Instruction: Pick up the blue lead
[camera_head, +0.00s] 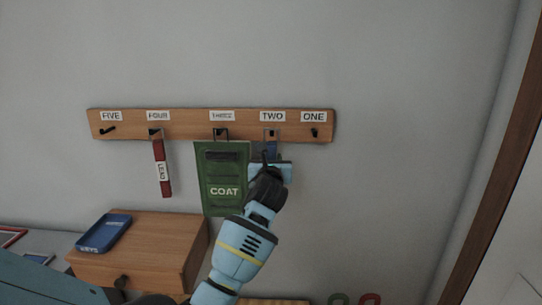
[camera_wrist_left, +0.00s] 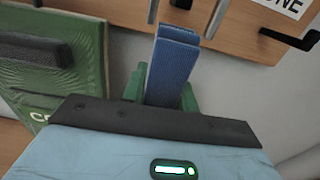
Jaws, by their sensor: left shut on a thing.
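The blue lead (camera_head: 270,149) hangs below the hook marked TWO on the wooden rack (camera_head: 188,128). In the left wrist view its blue strap (camera_wrist_left: 172,68) runs up from between my fingers towards the rack. My left gripper (camera_head: 269,165) is shut on the strap just below the hook. The lower part of the lead is hidden behind my gripper and wrist. The hook end is too small to tell whether the loop still bears on it. My right gripper is not in view.
A red lead (camera_head: 161,168) hangs on hook FOUR. Hooks FIVE and ONE (camera_head: 314,132) are empty. A wooden cabinet (camera_head: 160,232) with a blue tray (camera_head: 104,232) stands below.

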